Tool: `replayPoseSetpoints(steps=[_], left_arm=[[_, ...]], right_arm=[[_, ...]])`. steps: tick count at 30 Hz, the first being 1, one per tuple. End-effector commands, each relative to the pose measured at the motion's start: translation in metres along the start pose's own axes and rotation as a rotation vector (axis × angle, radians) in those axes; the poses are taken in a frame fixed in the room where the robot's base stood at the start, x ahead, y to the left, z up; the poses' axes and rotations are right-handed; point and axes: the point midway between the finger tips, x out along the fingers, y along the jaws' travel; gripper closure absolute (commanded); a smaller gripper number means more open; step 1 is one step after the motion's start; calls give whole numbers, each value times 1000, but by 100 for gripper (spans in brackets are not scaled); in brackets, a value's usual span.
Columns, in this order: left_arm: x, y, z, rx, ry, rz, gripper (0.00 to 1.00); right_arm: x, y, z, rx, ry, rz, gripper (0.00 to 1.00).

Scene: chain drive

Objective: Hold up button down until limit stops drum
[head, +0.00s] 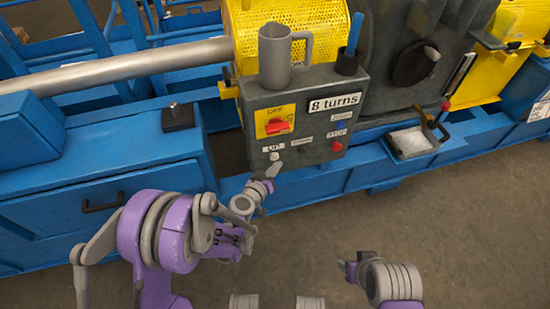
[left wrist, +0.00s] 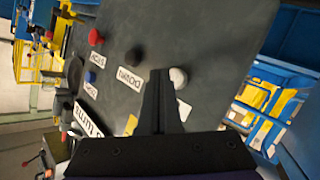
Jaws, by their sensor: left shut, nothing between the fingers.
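The grey control box (head: 330,120) stands on the blue machine frame. Its white up button (head: 274,156) sits low on the left of the front face, under an "UP" label. My left gripper (head: 273,170) is shut and empty, with its tips right by this button. In the left wrist view the shut fingers (left wrist: 160,78) point at the panel, and the white button (left wrist: 179,76) shows right beside the tips. I cannot tell if they touch or if the button is pressed. My right gripper (head: 347,268) is low in the head view, away from the box; its fingers are unclear.
The box also carries a black button (left wrist: 134,55), a red stop button (head: 337,146), a red switch (head: 277,126) and an "8 turns" sign (head: 335,103). A grey mug (head: 274,58) stands on top. A small tray (head: 410,142) lies right. The floor in front is clear.

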Motion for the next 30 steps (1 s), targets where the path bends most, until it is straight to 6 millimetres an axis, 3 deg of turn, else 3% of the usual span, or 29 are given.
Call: replayPoseSetpoints(steps=[30], left_arm=[[6,-4,-4,0,0,0,100]], right_arm=[[-2,0,0,0,1,0,48]])
